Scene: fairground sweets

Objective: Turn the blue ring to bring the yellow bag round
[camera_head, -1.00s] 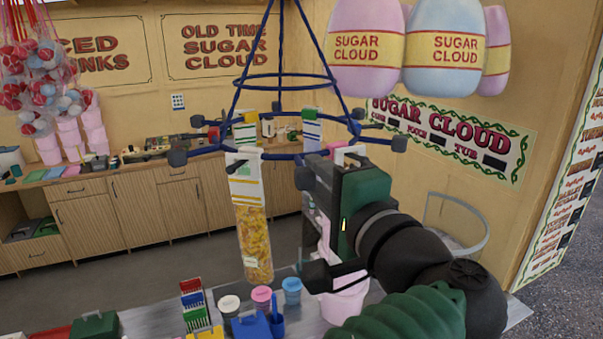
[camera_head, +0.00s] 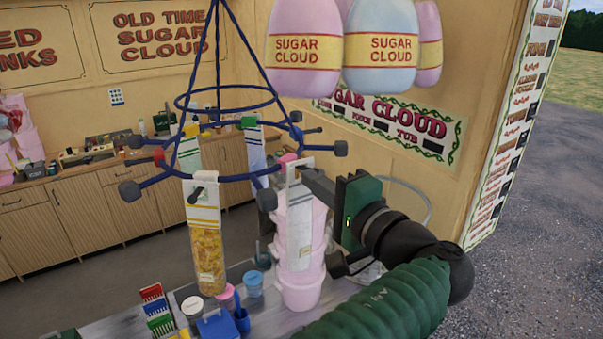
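The blue ring (camera_head: 222,178) hangs level from blue rods, with several dark knobs on spokes around it. The yellow bag (camera_head: 208,250), clear with a white top and yellow sweets, hangs upright at the ring's front left.
A counter below holds blue and pink tubs (camera_head: 253,284), a blue box (camera_head: 217,325) and a pink bucket (camera_head: 300,292). Large sugar cloud bags (camera_head: 379,48) hang above my gripper. Wooden cabinets (camera_head: 130,205) stand behind. Open ground lies to the right.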

